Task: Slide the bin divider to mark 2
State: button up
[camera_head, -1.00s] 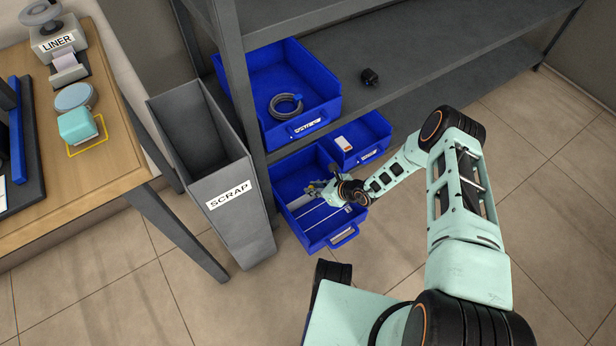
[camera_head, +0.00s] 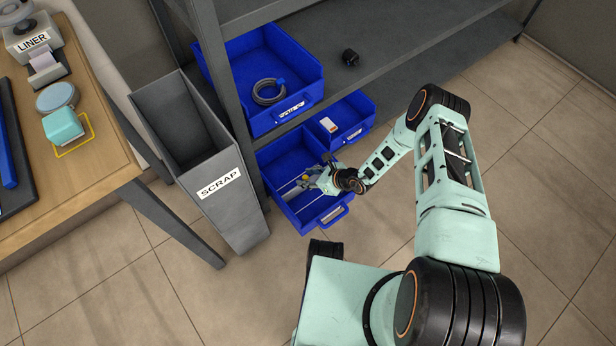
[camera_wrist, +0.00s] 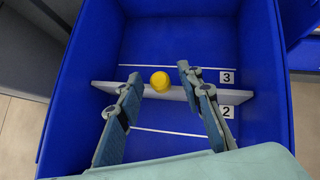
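The divider (camera_wrist: 190,93) is a thin pale grey plate standing across the blue bin (camera_wrist: 257,130) in the wrist view, with a round yellow knob (camera_wrist: 160,81) on top. It stands between the white lines of mark 3 (camera_wrist: 227,77) and mark 2 (camera_wrist: 227,112), nearer the mark 3 line. My gripper (camera_wrist: 158,72) is open, with one finger on each side of the knob and visible gaps between. In the head view my gripper (camera_head: 318,174) reaches down into the low bin (camera_head: 304,222) and hides part of the divider.
A grey scrap bin (camera_head: 222,212) stands close left of the low bin, beside a shelf post. A small blue bin (camera_head: 359,131) sits behind it, and an upper blue bin (camera_head: 245,117) holds a coiled hose (camera_head: 268,94). Floor at the right is clear.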

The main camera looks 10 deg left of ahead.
jog(key=shift+d+r, duration=0.1)
jog(key=v, duration=1.2)
jog(key=shift+w, duration=0.1)
